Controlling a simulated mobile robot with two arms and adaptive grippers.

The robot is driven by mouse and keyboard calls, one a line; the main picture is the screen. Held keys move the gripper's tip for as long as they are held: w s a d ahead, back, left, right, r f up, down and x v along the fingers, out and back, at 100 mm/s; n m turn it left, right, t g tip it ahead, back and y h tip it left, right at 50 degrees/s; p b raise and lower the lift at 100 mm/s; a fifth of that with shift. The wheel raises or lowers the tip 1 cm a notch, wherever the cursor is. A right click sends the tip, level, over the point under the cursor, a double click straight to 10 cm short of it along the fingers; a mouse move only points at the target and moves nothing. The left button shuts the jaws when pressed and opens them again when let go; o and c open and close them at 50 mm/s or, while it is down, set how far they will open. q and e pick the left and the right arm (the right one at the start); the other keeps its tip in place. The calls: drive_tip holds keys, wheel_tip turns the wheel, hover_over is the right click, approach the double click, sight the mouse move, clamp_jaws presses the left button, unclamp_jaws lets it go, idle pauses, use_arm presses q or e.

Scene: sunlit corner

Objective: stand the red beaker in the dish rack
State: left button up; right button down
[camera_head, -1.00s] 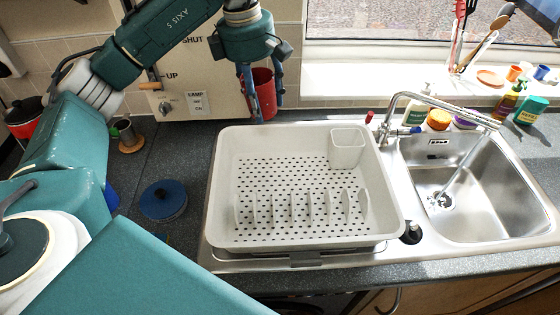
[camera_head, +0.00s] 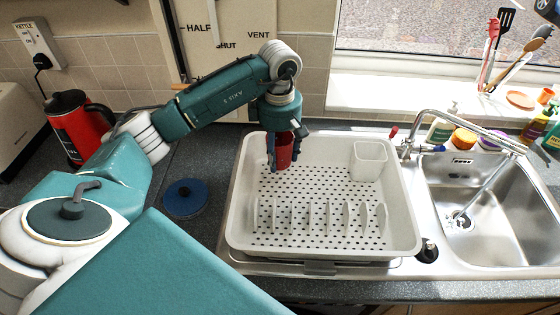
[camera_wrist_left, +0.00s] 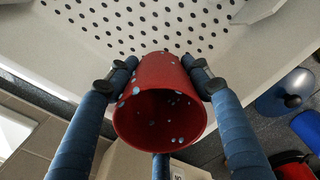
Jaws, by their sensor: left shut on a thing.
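The red beaker (camera_head: 285,152) is in my left gripper (camera_head: 283,162), over the back left part of the pale dish rack (camera_head: 325,244). The left wrist view shows the beaker (camera_wrist_left: 158,80) with its open mouth towards the camera and pale droplets on it. Blue fingers of the left gripper (camera_wrist_left: 160,85) press on both its sides, and a third finger shows below its rim. The rack's perforated floor shows beyond the beaker. I cannot tell how high its base is above that floor. My right gripper is in neither view.
A pale cutlery cup (camera_head: 368,162) stands in the rack's back right corner. A row of upright dividers (camera_head: 315,216) runs along its front. The sink (camera_head: 490,200) is to the right. A blue lidded pot (camera_head: 185,198) and a red jug (camera_head: 78,122) are to the left.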

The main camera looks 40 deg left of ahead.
sight(280, 136)
use_arm(q)
wheel_tip(280, 136, down, 4)
drive_tip(key=shift+f+p, duration=0.1)
drive_tip(key=shift+p, duration=0.5)
drive_tip(key=shift+f, duration=0.3)
drive_tip(key=o, duration=1.1)
drive_tip(key=shift+r, duration=0.1)
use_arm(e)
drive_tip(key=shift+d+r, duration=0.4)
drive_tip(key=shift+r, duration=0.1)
use_arm(q)
drive_tip(key=shift+r, duration=0.25)
wheel_tip(280, 136, up, 10)
drive_tip(key=b, duration=0.4)
drive_tip(key=shift+w+r, duration=0.1)
drive_tip(key=shift+r, duration=0.8)
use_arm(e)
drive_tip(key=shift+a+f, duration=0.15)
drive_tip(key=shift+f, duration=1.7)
use_arm(q)
drive_tip(key=shift+d+f, duration=0.1)
